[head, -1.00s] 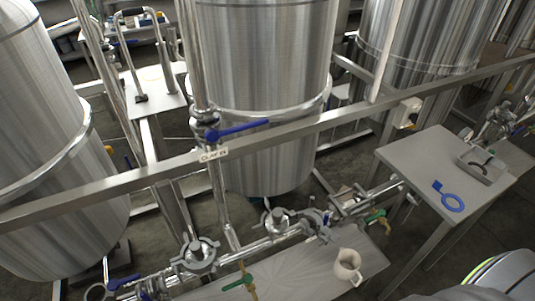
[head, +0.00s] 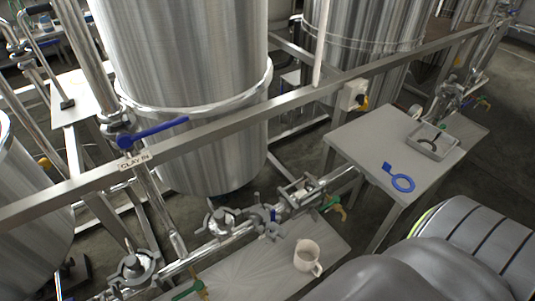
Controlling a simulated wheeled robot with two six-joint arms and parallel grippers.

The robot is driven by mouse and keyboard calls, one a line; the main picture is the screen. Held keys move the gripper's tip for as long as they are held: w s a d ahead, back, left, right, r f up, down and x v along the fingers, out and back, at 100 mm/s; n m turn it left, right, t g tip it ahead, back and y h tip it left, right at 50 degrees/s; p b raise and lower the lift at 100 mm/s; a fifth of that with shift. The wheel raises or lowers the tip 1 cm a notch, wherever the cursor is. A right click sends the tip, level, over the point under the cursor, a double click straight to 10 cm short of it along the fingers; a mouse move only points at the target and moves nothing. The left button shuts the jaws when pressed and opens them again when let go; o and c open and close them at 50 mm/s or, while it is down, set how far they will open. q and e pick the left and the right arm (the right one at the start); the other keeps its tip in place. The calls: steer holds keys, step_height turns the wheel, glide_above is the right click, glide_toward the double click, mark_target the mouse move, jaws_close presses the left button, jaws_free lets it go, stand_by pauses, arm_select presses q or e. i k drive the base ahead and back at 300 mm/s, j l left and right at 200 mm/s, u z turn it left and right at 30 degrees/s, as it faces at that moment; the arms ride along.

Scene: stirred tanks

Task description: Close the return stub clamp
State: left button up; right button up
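Pipe fittings with clamps run along the low bench. One round clamp (head: 132,268) is at the lower left and another (head: 220,223) is near the middle. Just right of the middle one, a grey clamp (head: 270,222) appears to have its jaws spread around the pipe line. No label marks which is the return stub clamp, and its exact state is too small to tell. Neither of my grippers is in view; only dark grey rounded parts, probably of my arm, fill the lower right.
A rail (head: 225,122) with a blue-handled valve (head: 150,133) crosses before the tanks (head: 185,70).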

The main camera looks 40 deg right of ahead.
mark_target(255, 210)
steer(key=l+u, duration=0.1)
steer(key=l, duration=0.4)
steer(key=l+u, duration=0.15)
steer(key=l, duration=0.35)
steer(key=k+l+u, duration=0.1)
steer(key=l, duration=0.4)
steer(key=k+l+u, duration=0.1)
steer(key=l, duration=0.4)
steer(key=k+j+u, duration=0.1)
steer(key=k, duration=0.35)
